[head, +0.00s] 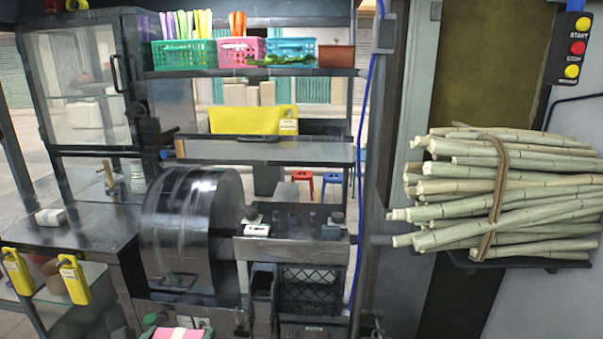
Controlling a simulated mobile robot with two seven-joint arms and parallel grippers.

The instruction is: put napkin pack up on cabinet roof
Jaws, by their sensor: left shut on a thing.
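A pink-and-white pack with green edges, which looks like the napkin pack (180,333), shows at the bottom edge, left of centre. The frame cuts off its lower part. My left gripper (143,331) is at the same bottom edge, shut on the pack; its fingers are mostly hidden or cut off. The glass-fronted cabinet (125,50) stands at the upper left, far above and beyond the pack. Its roof (85,15) is seen nearly edge-on near the top of the view. My right gripper is not in view.
A shelf (255,73) with coloured baskets adjoins the cabinet. A dark drum-shaped press (193,235) stands between the left counter (60,237) and a small counter (290,249). Bundled sugarcane (510,190) sticks out at right. Small red and yellow items stand on the cabinet roof.

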